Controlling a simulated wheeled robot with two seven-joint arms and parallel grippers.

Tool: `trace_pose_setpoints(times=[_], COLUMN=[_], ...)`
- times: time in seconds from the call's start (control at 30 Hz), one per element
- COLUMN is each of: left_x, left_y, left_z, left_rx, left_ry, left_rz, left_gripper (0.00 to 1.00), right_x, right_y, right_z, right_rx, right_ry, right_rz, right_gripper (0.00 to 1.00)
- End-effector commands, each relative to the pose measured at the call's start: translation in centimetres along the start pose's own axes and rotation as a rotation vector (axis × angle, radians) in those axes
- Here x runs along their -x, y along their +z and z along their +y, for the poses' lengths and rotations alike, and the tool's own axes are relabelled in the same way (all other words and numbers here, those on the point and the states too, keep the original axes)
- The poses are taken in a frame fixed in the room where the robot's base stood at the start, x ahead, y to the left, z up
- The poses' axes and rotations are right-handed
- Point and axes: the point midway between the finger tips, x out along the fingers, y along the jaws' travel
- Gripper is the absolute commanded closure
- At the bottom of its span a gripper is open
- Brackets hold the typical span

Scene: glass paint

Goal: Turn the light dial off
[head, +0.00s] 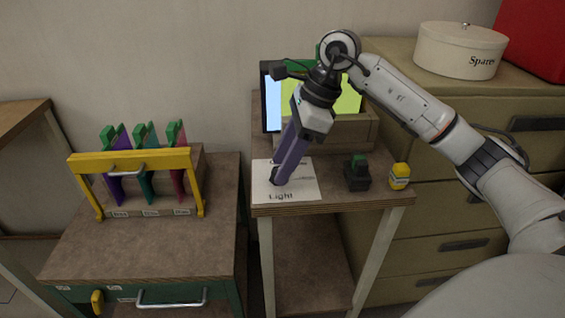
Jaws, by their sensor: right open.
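A white sheet marked "Light" (300,192) lies at the front left of the small wooden table. My right gripper (276,181) reaches down over it from above, tilted, with its fingertips at the sheet's left part. The light dial is not clearly visible; the fingers cover the spot where they meet the sheet, and a small dark shape shows at the tips. I cannot tell whether the fingers touch the dial. My left gripper is not in view.
A black-and-green item (357,173) and a yellow block (399,176) stand right of the sheet. A wooden box (345,133) and a screen stand behind. Left is a cabinet with a yellow-framed rack (130,160). Drawers (440,215) stand right, topped by a "Spares" tin (460,50).

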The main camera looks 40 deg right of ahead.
Motion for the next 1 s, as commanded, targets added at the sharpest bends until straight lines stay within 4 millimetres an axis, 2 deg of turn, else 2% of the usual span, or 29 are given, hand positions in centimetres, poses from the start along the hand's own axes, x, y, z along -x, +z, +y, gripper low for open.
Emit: trace_pose_setpoints(times=[0.33, 0.6, 1.0], left_x=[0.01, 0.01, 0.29], left_y=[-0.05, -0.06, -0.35], left_z=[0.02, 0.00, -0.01], left_rx=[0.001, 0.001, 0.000], left_ry=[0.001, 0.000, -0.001], left_rz=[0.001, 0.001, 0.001], left_gripper=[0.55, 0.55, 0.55], right_x=[-0.56, -0.54, -0.42], right_y=[0.04, 0.03, 0.07], right_z=[0.00, 0.01, -0.09], right_rx=[0.001, 0.000, 0.080], right_ry=[-0.001, 0.000, 0.035], right_rz=[-0.001, -0.001, -0.001], right_gripper=[0.57, 0.98, 0.98])
